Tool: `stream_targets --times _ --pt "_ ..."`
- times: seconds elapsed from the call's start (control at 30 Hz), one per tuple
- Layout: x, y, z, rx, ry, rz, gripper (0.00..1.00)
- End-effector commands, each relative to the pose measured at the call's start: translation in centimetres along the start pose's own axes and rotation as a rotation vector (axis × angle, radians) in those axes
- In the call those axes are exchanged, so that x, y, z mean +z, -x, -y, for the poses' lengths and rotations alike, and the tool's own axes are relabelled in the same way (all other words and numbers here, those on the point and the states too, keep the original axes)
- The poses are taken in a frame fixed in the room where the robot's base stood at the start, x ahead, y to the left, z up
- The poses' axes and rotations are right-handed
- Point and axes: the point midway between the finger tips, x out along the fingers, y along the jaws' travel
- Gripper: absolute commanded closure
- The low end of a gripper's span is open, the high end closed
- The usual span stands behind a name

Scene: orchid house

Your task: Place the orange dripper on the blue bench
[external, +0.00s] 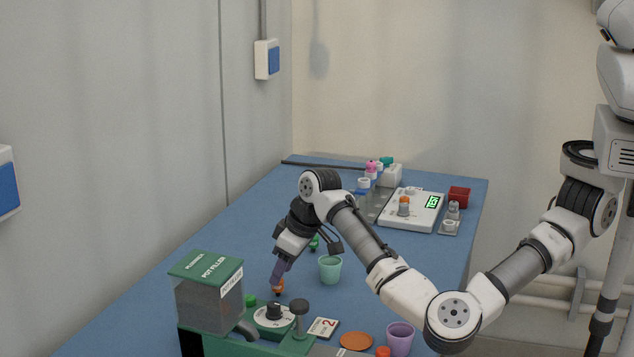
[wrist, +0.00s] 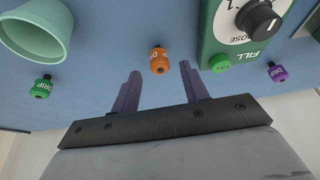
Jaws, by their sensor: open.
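The orange dripper (wrist: 159,62) shows in the wrist view against the blue bench (wrist: 110,40), at the level of my fingertips and in the gap between them. My gripper (wrist: 160,74) is open, its two purple fingers standing apart on either side, with blue showing between each finger and the dripper. In the external view the orange dripper (external: 278,287) is at the tips of my downward-pointing gripper (external: 279,278), low over the blue bench (external: 225,240), just behind the green machine. It appears to rest on the bench; its underside contact is not clear.
A green dripper (wrist: 41,87) and mint pot (wrist: 38,28) are left in the wrist view; a purple dripper (wrist: 277,73) is right. The pot filler (external: 209,295) with its dose dial (wrist: 262,18) stands close by. A purple cup (external: 399,338) is at the front.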

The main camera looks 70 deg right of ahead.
Motion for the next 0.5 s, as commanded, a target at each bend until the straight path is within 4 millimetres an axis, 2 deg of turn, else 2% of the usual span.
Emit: stream_targets --times 0.3,0.5 --pt "0.0 6.7 -0.1 0.001 -0.001 -0.003 0.55" --pt "0.0 9.3 -0.1 0.000 -0.002 -0.003 0.55"
